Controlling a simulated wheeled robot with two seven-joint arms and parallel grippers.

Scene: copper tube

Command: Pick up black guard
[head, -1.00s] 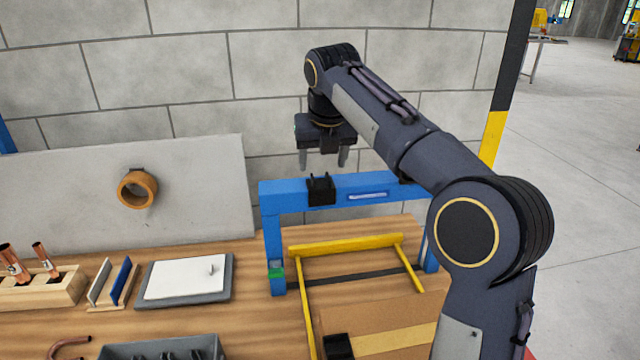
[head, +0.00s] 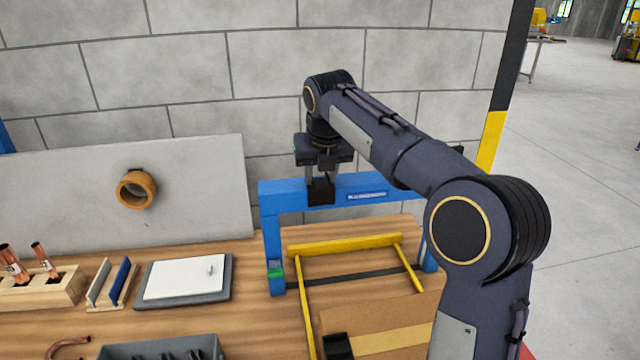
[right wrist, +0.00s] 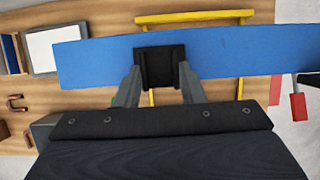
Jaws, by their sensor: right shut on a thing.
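The black guard (head: 321,192) sits on the top beam of the blue frame (head: 365,187), left of the beam's middle. It also shows in the right wrist view (right wrist: 161,67) against the blue beam. My right gripper (head: 321,182) reaches down from above the beam and is shut on the black guard. In the right wrist view its two fingers (right wrist: 160,80) press the guard from both sides. I cannot tell whether the guard is lifted off the beam. My left gripper is not in view.
A yellow frame (head: 345,245) and a cardboard box (head: 395,318) stand under and in front of the blue frame. A grey pad with a white plate (head: 185,278), a wooden block with copper tubes (head: 45,288) and a grey bin (head: 165,345) lie left. A wall is behind.

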